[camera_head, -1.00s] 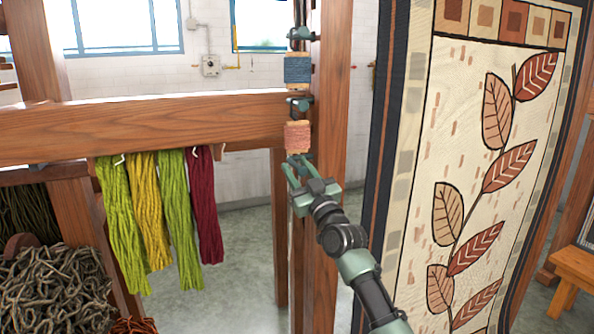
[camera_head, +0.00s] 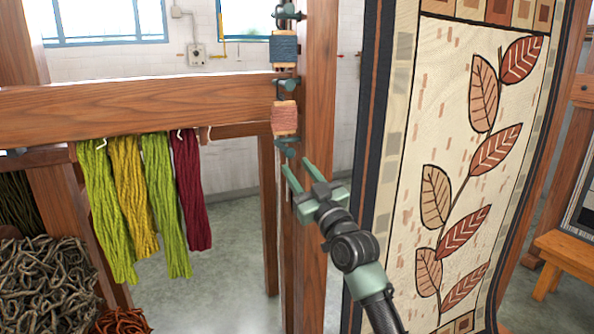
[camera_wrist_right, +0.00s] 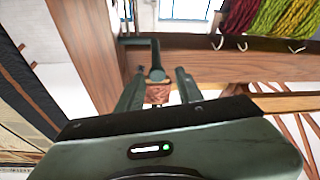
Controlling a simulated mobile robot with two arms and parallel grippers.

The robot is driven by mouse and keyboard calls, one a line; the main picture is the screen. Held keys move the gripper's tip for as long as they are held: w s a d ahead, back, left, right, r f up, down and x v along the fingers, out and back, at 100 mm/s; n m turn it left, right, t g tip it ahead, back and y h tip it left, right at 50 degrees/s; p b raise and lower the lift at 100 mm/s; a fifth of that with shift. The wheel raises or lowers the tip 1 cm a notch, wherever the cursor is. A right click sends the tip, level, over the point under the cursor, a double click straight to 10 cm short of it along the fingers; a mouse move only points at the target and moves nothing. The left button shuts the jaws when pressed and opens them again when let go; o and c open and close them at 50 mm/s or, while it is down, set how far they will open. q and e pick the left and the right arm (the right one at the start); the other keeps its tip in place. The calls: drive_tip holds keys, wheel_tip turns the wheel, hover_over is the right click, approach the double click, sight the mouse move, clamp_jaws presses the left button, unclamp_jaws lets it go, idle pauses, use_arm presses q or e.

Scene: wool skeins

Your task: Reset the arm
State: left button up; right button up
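My right gripper (camera_head: 296,166) is open and empty in the head view, just below and beside the lowest green peg (camera_head: 286,147) on the wooden post (camera_head: 318,90). A pinkish-brown wound spool (camera_head: 285,118) sits above that peg, and a blue spool (camera_head: 284,47) is higher up. In the right wrist view, the two fingers (camera_wrist_right: 158,92) stand apart. The pinkish-brown spool (camera_wrist_right: 158,94) shows beyond them in the gap, and nothing is gripped. My left gripper is in neither view.
Green, yellow and dark red skeins (camera_head: 128,205) hang from the horizontal beam (camera_head: 130,108) at left. A leaf-patterned tapestry (camera_head: 455,150) hangs close on the right. Grey-brown yarn (camera_head: 50,285) is heaped at lower left. A wooden stool (camera_head: 565,255) stands at far right.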

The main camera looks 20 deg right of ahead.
drive_tip(key=shift+f, duration=0.1)
wheel_tip(320, 180, down, 41)
drive_tip(key=s+m+g+h, duration=0.2)
drive_tip(key=s+g, duration=0.1)
drive_tip(key=g, duration=0.5)
drive_tip(key=s+a+f+g+b, duration=0.1)
drive_tip(key=s+f+g, duration=0.1)
drive_tip(key=s+f, duration=0.5)
drive_tip(key=s+a+f+g, duration=0.1)
drive_tip(key=s+f, duration=0.1)
drive_tip(key=f, duration=0.8)
drive_tip(key=s+a+f+g, duration=0.1)
drive_tip(key=s+f+g, duration=0.5)
drive_tip(key=s+f, duration=1.7)
drive_tip(key=s+f+g, duration=0.2)
drive_tip(key=s+f, duration=0.1)
drive_tip(key=s, duration=1.1)
drive_tip(key=s+a+f+g+b, duration=0.1)
drive_tip(key=s+f+g, duration=0.1)
drive_tip(key=s, duration=1.2)
drive_tip(key=shift+a+f+n+h, duration=0.3)
drive_tip(key=shift+f+h, duration=0.1)
